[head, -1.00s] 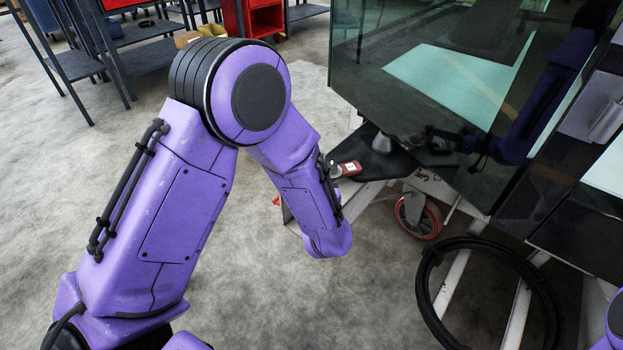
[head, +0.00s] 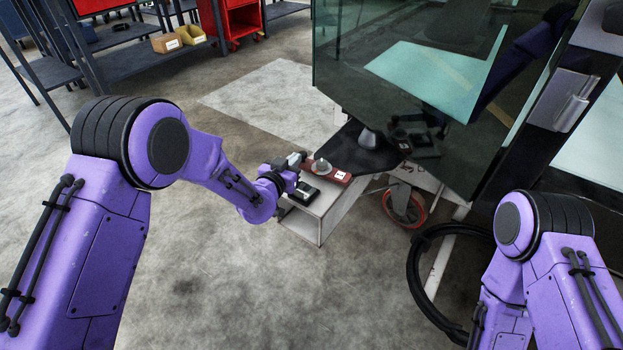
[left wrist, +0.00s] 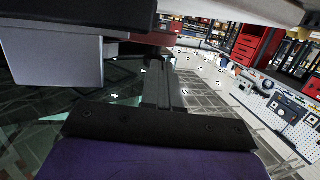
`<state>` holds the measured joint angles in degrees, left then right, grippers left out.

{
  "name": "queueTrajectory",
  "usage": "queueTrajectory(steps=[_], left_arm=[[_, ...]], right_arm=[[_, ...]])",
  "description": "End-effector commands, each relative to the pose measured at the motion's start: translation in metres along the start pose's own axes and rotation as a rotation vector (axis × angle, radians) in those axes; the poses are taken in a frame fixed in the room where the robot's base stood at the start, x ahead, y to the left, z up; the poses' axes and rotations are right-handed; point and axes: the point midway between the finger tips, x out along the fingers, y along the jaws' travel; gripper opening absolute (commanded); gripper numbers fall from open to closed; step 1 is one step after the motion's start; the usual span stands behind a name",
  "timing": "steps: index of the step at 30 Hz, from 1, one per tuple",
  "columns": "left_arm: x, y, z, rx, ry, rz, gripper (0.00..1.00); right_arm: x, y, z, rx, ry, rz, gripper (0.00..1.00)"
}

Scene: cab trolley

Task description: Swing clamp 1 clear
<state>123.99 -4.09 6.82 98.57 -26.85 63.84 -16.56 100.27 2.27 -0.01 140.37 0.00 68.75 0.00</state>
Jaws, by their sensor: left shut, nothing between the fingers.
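Clamp 1 is a red bar (head: 338,174) with a white label and a grey round knob on top. In the head view it sits on the trolley's white corner beam (head: 318,212), beside the glass cab's lower corner. My left gripper (head: 296,160) is shut and empty at the bar's left end; I cannot tell whether it touches the bar. In the left wrist view the closed fingers (left wrist: 158,85) point up toward a red part (left wrist: 153,39), likely the bar. My right arm shows at lower right, but its gripper is out of view.
The dark glass cab (head: 400,90) stands over the black corner plate (head: 352,150). A red-rimmed caster (head: 405,208) and a black hose loop (head: 418,275) are below it. The floor between is clear.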

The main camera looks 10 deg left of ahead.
Motion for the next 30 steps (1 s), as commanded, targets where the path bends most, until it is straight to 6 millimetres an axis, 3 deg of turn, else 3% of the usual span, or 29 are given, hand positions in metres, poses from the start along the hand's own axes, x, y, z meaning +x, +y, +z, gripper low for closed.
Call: queueTrajectory(steps=[30], left_arm=[[0.013, -0.006, -0.006, -0.001, 0.009, -0.004, 0.00]], right_arm=[[-0.005, 0.001, -0.002, 0.000, 0.000, 0.000, 0.00]])
